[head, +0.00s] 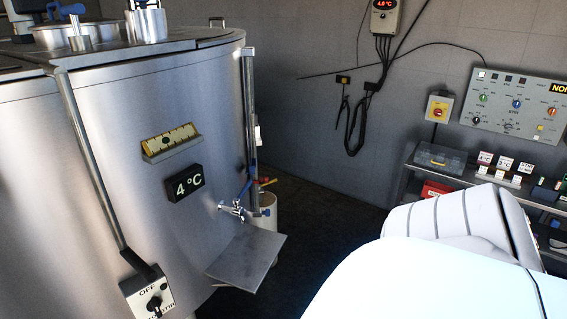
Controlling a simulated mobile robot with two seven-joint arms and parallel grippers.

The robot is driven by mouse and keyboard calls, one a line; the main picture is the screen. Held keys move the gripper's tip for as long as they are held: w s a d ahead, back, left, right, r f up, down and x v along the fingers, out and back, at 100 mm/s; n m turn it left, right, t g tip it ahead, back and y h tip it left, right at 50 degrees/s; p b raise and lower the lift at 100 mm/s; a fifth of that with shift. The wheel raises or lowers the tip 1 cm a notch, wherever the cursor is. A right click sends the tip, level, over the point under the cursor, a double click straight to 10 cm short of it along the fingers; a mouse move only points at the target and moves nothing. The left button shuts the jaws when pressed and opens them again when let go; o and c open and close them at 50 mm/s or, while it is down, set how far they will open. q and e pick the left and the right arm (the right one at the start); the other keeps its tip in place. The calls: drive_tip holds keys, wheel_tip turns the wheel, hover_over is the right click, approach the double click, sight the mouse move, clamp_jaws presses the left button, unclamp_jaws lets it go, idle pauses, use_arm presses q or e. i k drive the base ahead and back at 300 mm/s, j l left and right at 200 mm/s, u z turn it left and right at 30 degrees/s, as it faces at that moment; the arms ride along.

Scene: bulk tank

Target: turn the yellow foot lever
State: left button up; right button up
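I do not clearly see a yellow foot lever. Neither gripper is in view. White parts of my own arm fill the bottom right.
A steel plate (246,262) juts from the tank's lower front. A shelf with small boxes (437,160) stands along the right wall under a control panel (515,105). Dark floor (325,215) lies open between tank and shelf.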

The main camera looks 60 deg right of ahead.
sight(274, 180)
drive_tip(key=z, duration=1.9)
